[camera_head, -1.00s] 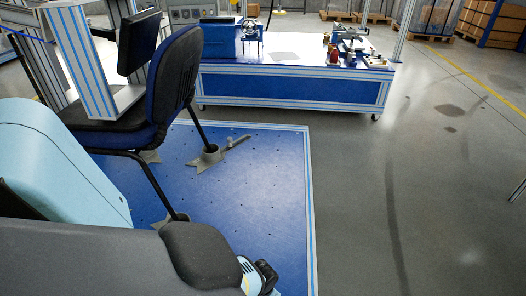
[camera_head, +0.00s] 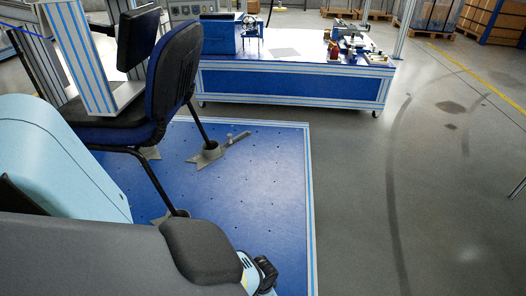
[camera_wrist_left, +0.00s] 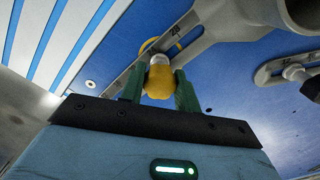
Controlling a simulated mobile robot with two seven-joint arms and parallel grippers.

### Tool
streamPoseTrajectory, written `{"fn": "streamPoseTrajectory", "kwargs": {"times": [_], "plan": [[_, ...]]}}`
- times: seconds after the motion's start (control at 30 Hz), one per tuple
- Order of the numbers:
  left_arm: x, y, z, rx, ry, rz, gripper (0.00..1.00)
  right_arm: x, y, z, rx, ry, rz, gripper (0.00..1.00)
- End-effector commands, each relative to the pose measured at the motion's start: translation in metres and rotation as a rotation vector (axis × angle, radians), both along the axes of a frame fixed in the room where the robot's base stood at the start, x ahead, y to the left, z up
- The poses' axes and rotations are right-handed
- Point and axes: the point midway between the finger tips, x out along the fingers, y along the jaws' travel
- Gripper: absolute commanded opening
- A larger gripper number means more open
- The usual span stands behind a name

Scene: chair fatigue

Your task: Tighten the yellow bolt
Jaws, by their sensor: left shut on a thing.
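The yellow bolt (camera_wrist_left: 158,85) shows in the left wrist view, with a grey metal part at its far end by a slotted grey bracket (camera_wrist_left: 205,28). My left gripper (camera_wrist_left: 161,74) has its two green fingers on either side of the bolt and is shut on it. The bracket lies against a blue plate (camera_wrist_left: 250,65). In the head view, grey clamps (camera_head: 207,153) hold the chair (camera_head: 172,80) legs on the blue platform (camera_head: 260,190). My own arm hides the bolt and the left fingers there. My right gripper is not in view.
A second slotted bracket (camera_wrist_left: 285,70) with a bolt sits to the right in the left wrist view. A blue workbench (camera_head: 290,85) with tools stands behind the platform. The grey floor (camera_head: 440,180) to the right is mostly clear.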

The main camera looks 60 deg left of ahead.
Motion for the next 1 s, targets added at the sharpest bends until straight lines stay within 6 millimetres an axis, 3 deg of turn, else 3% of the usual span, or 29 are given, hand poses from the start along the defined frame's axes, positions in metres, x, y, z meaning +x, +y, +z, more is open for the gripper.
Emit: {"fn": "streamPoseTrajectory", "kwargs": {"times": [0.4, 0.67, 0.7, 0.83, 1.0], "plan": [[-0.0003, -0.0001, -0.0007, -0.001, 0.000, -0.327, 0.08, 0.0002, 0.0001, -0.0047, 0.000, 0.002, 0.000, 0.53], [-0.0002, -0.0005, -0.0002, -0.002, 0.000, -0.351, 0.08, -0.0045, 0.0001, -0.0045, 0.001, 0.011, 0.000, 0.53], [-0.0001, -0.0005, -0.0002, -0.002, 0.000, -0.350, 0.36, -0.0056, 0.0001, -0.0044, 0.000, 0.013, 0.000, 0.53], [-0.0002, -0.0004, -0.0002, -0.002, 0.000, -0.349, 0.53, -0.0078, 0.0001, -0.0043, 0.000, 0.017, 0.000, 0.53], [-0.0001, -0.0001, -0.0001, -0.001, 0.000, -0.347, 0.53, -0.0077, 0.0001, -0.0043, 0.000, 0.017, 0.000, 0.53]]}}
